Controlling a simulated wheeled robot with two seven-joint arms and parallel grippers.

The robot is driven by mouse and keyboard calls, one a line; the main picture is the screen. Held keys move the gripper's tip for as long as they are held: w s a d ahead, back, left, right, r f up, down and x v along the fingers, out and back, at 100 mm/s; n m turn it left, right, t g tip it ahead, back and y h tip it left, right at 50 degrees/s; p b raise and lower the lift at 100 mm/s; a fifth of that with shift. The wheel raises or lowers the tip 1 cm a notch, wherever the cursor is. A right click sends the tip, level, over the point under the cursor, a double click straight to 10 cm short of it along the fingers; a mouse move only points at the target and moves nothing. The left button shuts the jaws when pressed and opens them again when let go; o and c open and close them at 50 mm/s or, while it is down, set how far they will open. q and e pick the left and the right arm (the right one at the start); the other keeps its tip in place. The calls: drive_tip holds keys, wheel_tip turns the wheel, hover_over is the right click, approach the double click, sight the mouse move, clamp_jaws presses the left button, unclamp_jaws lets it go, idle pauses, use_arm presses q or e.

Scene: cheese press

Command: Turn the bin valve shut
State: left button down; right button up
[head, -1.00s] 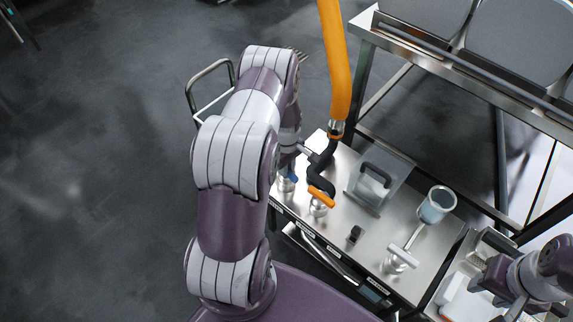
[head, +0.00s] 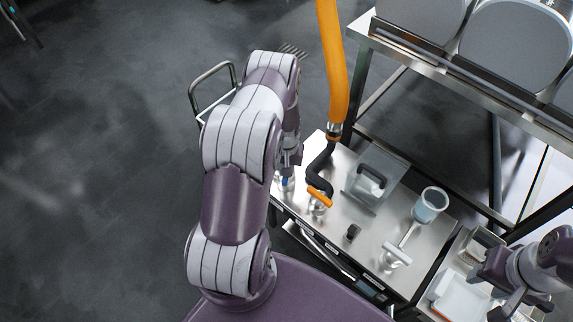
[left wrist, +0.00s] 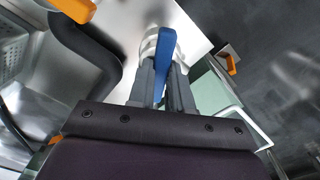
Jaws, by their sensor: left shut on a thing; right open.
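A valve with a blue lever stands at the left end of the steel bench; its lever (head: 286,181) is partly hidden by my left arm. In the left wrist view the blue lever (left wrist: 166,55) stands between the grey fingers of my left gripper (left wrist: 163,78), which is shut on it. The round metal valve body shows behind it. A second valve with an orange lever (head: 319,197) stands to its right, where the black bent pipe (head: 318,170) comes down. My right gripper (head: 480,273) is open, at the lower right over a tray.
An orange hose (head: 338,80) hangs above the bench (head: 390,225), close to my left arm. A clear lid with a black handle (head: 370,180), a cup (head: 430,204) and a white-handled fitting (head: 397,254) are on the bench. A steel rack (head: 455,65) stands behind.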

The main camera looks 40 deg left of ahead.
use_arm(q)
drive_tip(key=m+p, duration=0.1)
drive_tip(key=m, duration=0.5)
drive_tip(key=shift+m, duration=0.3)
idle(0.4)
drive_tip(key=c, duration=1)
unclamp_jaws()
drive_tip(key=shift+c, duration=0.2)
wheel_tip(320, 180, up, 13)
drive_tip(key=p, duration=0.3)
drive_tip(key=shift+f+p, duration=0.15)
drive_tip(key=shift+p, duration=0.2)
